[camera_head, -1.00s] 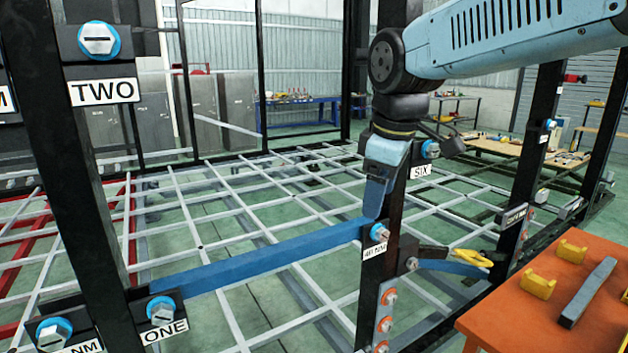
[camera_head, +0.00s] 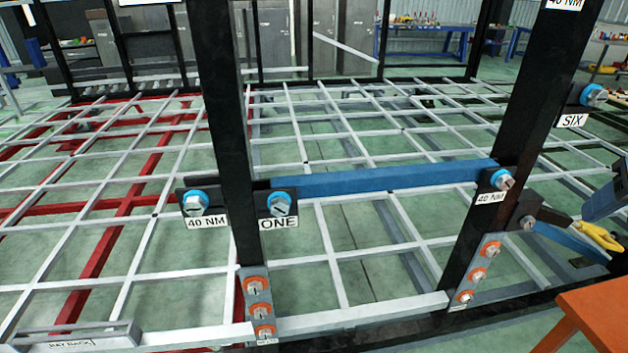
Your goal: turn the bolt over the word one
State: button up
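The bolt over the word ONE (camera_head: 280,203) is a silver hex head with a slot and a blue ring. It sits on a dark bracket at the left end of a blue crossbar (camera_head: 390,179), right above the white ONE label (camera_head: 279,223). Nothing covers it. A blue-grey part of my gripper (camera_head: 604,194) shows at the right edge, cut off by the frame. It is far to the right of the bolt and apart from it. Whether it is open or shut does not show.
A similar blue-ringed bolt over a 40 NM label (camera_head: 196,202) is just left of the post (camera_head: 229,130). Another is on the right post (camera_head: 502,180). An orange table (camera_head: 597,310) stands at lower right, with a yellow-handled tool (camera_head: 602,236) above it.

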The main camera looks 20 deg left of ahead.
aim_at(279, 203)
jog(key=z, duration=1.5)
jog(key=i, duration=0.1)
jog(key=u, duration=3.15)
jog(key=k, duration=0.8)
jog(key=u, duration=0.2)
jog(key=i, duration=0.8)
jog(key=z, duration=0.05)
